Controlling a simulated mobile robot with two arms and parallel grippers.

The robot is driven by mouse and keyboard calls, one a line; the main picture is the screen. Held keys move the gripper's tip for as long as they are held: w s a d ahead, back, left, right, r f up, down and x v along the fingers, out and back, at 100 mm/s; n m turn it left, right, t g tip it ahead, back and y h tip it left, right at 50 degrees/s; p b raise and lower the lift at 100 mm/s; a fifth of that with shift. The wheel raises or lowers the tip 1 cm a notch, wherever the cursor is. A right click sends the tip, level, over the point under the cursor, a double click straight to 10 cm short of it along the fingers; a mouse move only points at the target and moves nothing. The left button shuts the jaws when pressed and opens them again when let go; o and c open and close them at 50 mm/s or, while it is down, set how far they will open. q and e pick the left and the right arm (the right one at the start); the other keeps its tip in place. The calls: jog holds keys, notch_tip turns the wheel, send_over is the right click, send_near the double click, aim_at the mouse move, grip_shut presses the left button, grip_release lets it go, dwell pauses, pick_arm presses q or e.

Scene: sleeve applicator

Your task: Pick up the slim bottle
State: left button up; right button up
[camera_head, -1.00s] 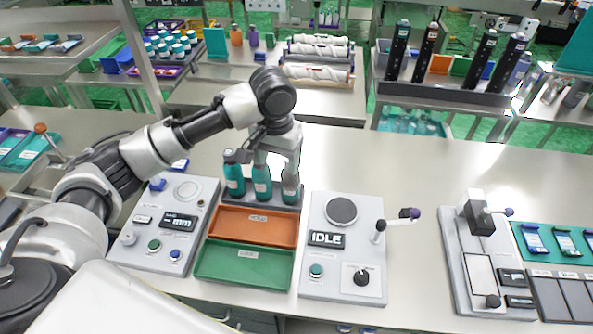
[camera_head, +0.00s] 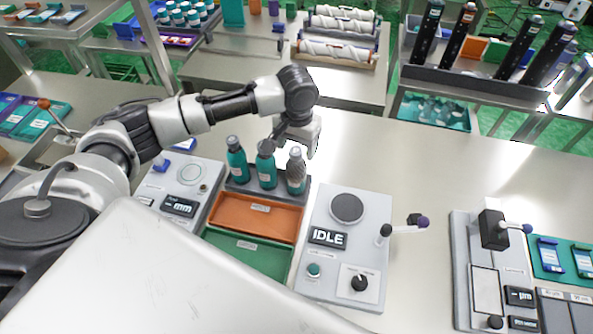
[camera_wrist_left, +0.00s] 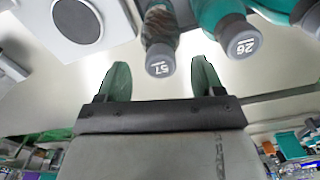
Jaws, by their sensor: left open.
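Three capped bottles stand upright in a dark rack: a teal bottle on the left (camera_head: 237,163), a teal bottle in the middle (camera_head: 266,172), and a clear, darker bottle on the right (camera_head: 296,178). In the left wrist view the clear bottle (camera_wrist_left: 160,25), its grey cap marked 57, looks slimmer than the teal bottle (camera_wrist_left: 222,18), marked 26. My left gripper (camera_head: 294,143) is open and empty, just behind the rack at its right end. In the left wrist view its fingers (camera_wrist_left: 160,64) point towards the clear bottle, with the cap roughly between them. My right gripper is not in view.
An orange tray (camera_head: 255,226) and a green tray (camera_head: 262,262) lie in front of the rack. A panel reading IDLE (camera_head: 327,238), with a round pad and a lever, stands to the right. Another panel (camera_head: 180,207) stands left. The table behind and right of the rack is clear.

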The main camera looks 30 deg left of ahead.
aim_at(296, 150)
pick_arm(q)
jog(key=shift+s+f, duration=0.15)
jog(key=shift+f, duration=1.5)
jog(key=shift+c, duration=0.2)
jog(key=shift+r, duration=0.1)
grip_shut()
